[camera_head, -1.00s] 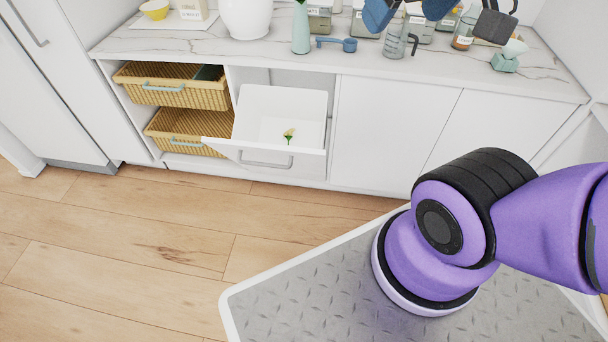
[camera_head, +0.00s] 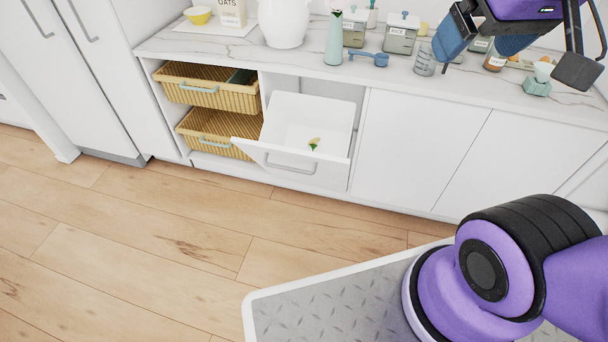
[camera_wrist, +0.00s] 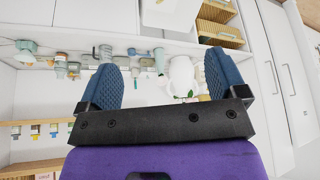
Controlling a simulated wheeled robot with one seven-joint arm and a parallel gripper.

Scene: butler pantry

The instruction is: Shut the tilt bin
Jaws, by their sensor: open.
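The white tilt bin (camera_head: 330,171) is in the lower cabinet in the head view, tilted out and open. Its front panel leans outward with a grey bar handle (camera_head: 291,164). A small green and yellow scrap (camera_head: 314,144) lies inside it. My gripper (camera_head: 448,42) is at the upper right of the head view, above the counter and well to the right of the bin, not touching it. In the wrist view my gripper (camera_wrist: 160,82) shows two blue fingers spread wide with nothing held between them. The bin shows only unclearly in the wrist view.
Two wicker baskets (camera_head: 209,89) sit left of the bin, the upper one partly pulled out. The marble counter (camera_head: 290,68) above holds a white jar (camera_head: 285,22), a green bottle (camera_head: 333,42), a blue scoop (camera_head: 370,58) and canisters (camera_head: 400,36). The wooden floor (camera_head: 150,235) before the bin is clear.

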